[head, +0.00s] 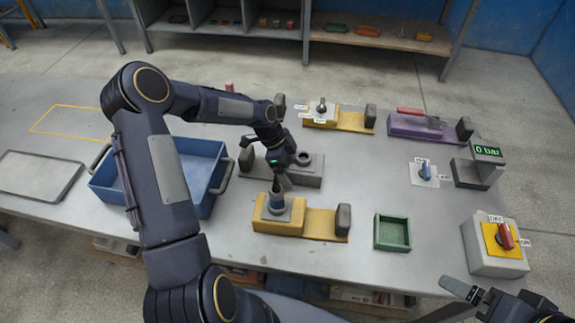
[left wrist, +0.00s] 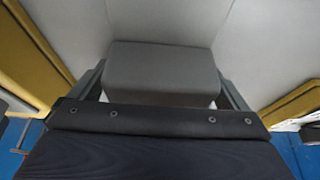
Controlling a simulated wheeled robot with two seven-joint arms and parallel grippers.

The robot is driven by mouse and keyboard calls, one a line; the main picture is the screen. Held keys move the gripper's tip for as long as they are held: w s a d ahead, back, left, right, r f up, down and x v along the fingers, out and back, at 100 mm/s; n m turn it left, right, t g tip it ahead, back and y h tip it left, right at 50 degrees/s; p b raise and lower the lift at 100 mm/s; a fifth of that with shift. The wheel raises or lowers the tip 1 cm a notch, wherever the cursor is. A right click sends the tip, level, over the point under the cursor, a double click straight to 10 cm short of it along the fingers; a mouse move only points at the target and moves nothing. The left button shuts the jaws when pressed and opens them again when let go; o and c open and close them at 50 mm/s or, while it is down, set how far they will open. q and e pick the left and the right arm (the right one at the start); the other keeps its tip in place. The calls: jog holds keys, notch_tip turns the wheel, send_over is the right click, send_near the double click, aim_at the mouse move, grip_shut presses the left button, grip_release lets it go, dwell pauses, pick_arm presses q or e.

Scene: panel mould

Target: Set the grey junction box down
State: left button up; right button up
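The grey junction box (left wrist: 163,72) shows in the left wrist view as a plain grey block between the two fingers of my left gripper, which lie against its sides. In the head view my left gripper (head: 279,172) is low over the grey fixture (head: 310,179), and the arm and gripper hide the box there. I cannot tell whether the box touches the fixture. The fixture has a dark ring and a dark end block. My right gripper (head: 450,301) is open and empty at the bottom right.
Yellow fixtures stand in front (head: 325,225) and behind (head: 352,121). A blue tray (head: 205,150) is left. A green tray (head: 392,234), a switch box with a red knob (head: 490,262), a pressure display (head: 487,152) and a purple fixture (head: 415,128) are right.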

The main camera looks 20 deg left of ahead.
pick_arm(q)
jog(key=c, duration=1)
jog(key=shift+r, duration=0.1)
